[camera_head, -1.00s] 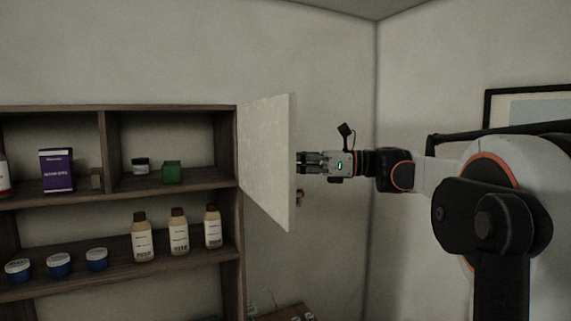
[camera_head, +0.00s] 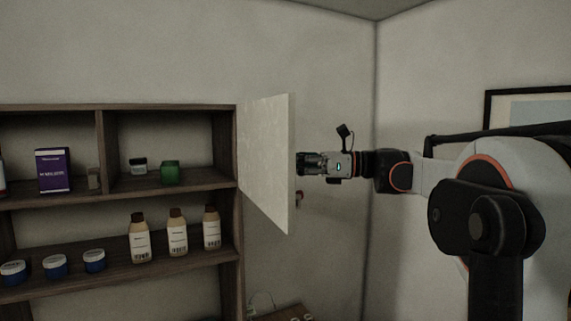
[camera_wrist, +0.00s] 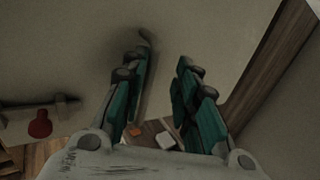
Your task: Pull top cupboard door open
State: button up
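The pale top cupboard door (camera_head: 266,160) stands swung wide open on the right side of the shelf unit in the head view. My gripper (camera_head: 302,163) is at the door's free edge, on its right, and the fingertips are partly hidden there. In the wrist view the two teal-and-dark fingers of my gripper (camera_wrist: 164,85) are spread apart with nothing between them. A small dark curved piece shows near the left fingertip; I cannot tell if it is the door's handle. Whether the gripper touches the door is unclear.
The wooden shelf unit (camera_head: 170,107) holds a purple box (camera_head: 54,170), a green cube (camera_head: 170,173), several labelled bottles and blue-sided tubs. A red fitting (camera_wrist: 40,125) shows at left in the wrist view. A framed picture (camera_head: 530,107) hangs on the right wall.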

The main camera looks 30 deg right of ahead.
jog(key=v, duration=1.2)
